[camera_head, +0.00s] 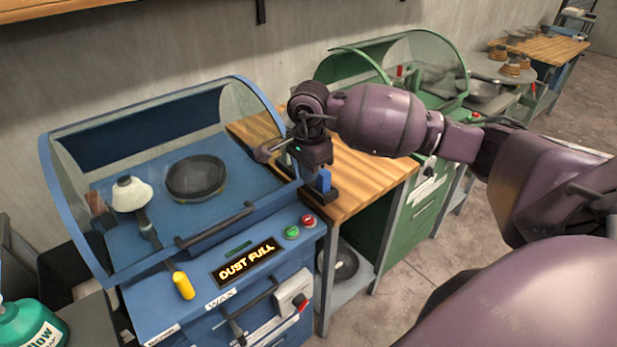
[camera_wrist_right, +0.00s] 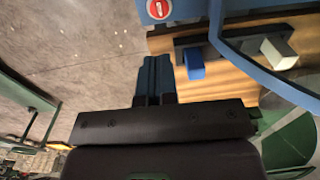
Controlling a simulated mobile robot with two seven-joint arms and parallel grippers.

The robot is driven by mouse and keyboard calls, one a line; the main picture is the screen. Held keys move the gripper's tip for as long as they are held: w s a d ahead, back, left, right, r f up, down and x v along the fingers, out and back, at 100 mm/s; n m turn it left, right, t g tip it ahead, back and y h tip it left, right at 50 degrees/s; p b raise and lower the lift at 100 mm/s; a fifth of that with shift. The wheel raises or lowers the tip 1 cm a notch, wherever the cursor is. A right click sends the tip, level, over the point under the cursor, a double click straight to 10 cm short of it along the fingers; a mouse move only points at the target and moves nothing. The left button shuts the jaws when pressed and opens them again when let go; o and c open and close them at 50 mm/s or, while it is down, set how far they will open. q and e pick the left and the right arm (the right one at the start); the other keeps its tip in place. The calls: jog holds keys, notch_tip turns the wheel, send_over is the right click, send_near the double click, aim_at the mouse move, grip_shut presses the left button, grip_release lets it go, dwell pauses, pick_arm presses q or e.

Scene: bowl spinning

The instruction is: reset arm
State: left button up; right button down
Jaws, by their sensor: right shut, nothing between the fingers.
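My right arm (camera_head: 385,120) reaches in from the right across the head view. Its gripper (camera_head: 264,153) hangs above the wooden tabletop, by the right edge of the blue machine (camera_head: 130,292). In the right wrist view my right gripper's two blue fingers (camera_wrist_right: 155,78) lie side by side, shut with nothing between them. My left gripper is not in view.
Floor is open at lower right.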

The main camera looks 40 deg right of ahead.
dwell(0.8)
jog(key=s+a+f+m+t+y, duration=0.2)
jog(key=s+a+m+t+y, duration=0.15)
jog(key=a+m+y, duration=0.55)
jog(key=s+a+f+m+t+y, duration=0.25)
jog(key=s+a+m+y, duration=0.25)
jog(key=a+m+y, duration=0.4)
jog(key=d+f+m+t+h, duration=0.35)
jog(key=m+t+h, duration=0.2)
jog(key=m, duration=0.55)
jog(key=d+f+m+t+h, duration=0.2)
jog(key=d+m+t+h, duration=0.3)
jog(key=m, duration=0.5)
jog(key=s+d+f+m+g+h, duration=0.2)
jog(key=s+f+m+h, duration=0.2)
jog(key=s+f+m, duration=0.2)
jog(key=s+d+f+m+g+h, duration=0.2)
jog(key=s+f+m+g+h, duration=0.1)
jog(key=s+f+m, duration=0.4)
jog(key=shift+f+m+h, duration=0.3)
jog(key=shift+m+h, duration=0.05)
jog(key=shift+m, duration=0.55)
jog(key=shift+w+d, duration=0.1)
